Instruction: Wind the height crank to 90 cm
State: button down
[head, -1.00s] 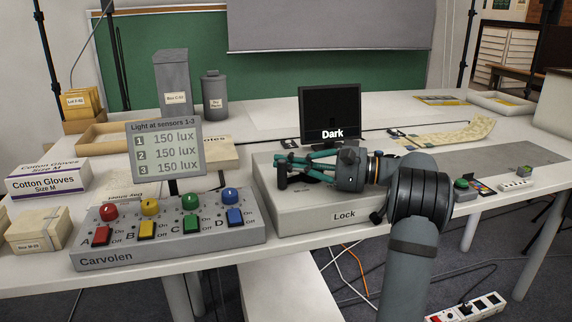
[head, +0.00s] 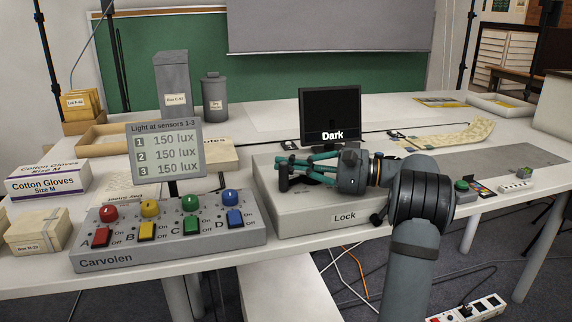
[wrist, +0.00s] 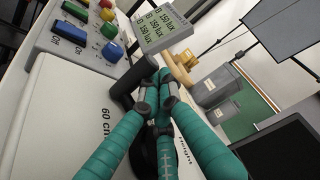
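The height crank is on the light grey box marked "Lock" (head: 350,217) at the table's front. Its dark upright handle (head: 283,181) shows at my fingertips, and it also shows in the wrist view (wrist: 124,82). My gripper (head: 288,163), with teal fingers, reaches in from the right over the box. In the wrist view my fingertips (wrist: 158,88) close in around the handle and appear shut on it. A "60 cm" mark (wrist: 105,124) shows on the box top there. The rest of the crank and any pointer are mostly hidden behind my fingers.
A dark monitor reading "Dark" (head: 330,115) stands behind my gripper. Left are the Carvolen switch panel (head: 170,255) and a light display (head: 164,150) reading 150 lux on three lines. A cotton gloves box (head: 48,181) lies farther left.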

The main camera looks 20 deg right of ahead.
jog(key=v, duration=1.1)
jog(key=shift+s+d, duration=0.15)
jog(key=shift+d, duration=0.2)
jog(key=x, duration=1.2)
jog(key=shift+a+r, duration=0.1)
jog(key=shift+a, duration=0.1)
